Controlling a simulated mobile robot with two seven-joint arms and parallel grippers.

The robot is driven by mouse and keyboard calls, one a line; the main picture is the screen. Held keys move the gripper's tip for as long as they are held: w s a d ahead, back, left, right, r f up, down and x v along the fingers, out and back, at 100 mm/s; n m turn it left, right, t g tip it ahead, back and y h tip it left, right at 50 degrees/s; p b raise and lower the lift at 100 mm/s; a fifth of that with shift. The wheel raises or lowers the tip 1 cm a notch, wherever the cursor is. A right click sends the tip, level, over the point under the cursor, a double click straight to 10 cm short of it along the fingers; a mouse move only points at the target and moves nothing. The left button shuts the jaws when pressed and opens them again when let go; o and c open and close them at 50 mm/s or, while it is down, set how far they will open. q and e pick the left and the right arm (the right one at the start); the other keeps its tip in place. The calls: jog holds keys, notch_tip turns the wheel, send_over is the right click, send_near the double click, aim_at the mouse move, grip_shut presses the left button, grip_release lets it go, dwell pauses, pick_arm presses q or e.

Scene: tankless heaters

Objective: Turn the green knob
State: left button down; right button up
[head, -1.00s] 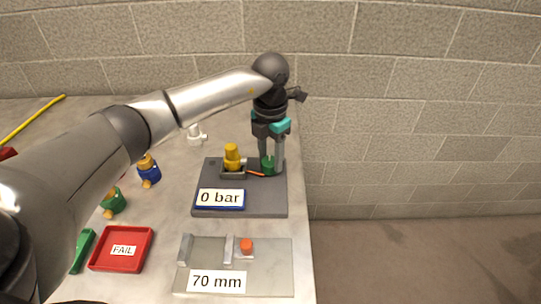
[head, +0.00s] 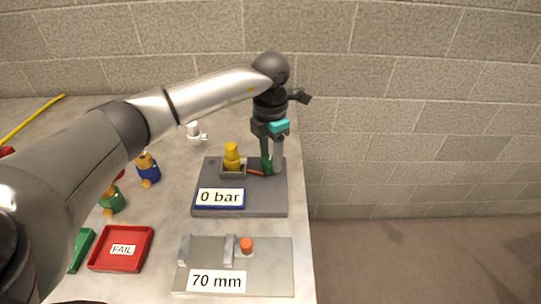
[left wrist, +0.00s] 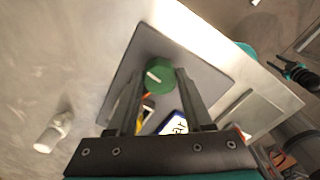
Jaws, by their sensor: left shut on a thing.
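The green knob (left wrist: 160,76) is a round green cap with a pale mark on top, on a dark grey base plate (head: 268,205). In the head view it shows as a green sliver (head: 266,166), mostly hidden by the fingers. My left gripper (head: 271,172) points straight down on it and is shut on it. In the left wrist view the two fingers (left wrist: 160,80) lie on either side of the knob. A dark jointed part with a teal patch (left wrist: 295,74) at the right edge of the wrist view looks like my right arm; its jaws are too small to read.
A yellow fitting (head: 232,156) and a "0 bar" display (head: 220,199) stand close left of the knob. In front is a "70 mm" fixture (head: 265,280). A red FAIL tray (head: 140,235) and several coloured fittings lie left. The table ends just right of the plate.

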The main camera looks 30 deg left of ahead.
aim_at(271, 161)
pick_arm(q)
jog(key=m+b, duration=0.1)
jog(key=m, duration=0.9)
jog(key=shift+d+b, duration=0.1)
jog(key=shift+b, duration=0.25)
jog(key=shift+r, duration=0.1)
jog(key=shift+c, duration=1.5)
grip_release()
jog(key=shift+s, duration=0.1)
notch_tip(271, 161, up, 15)
jog(key=p, duration=0.1)
jog(key=shift+p, duration=0.35)
jog(key=shift+r, duration=0.1)
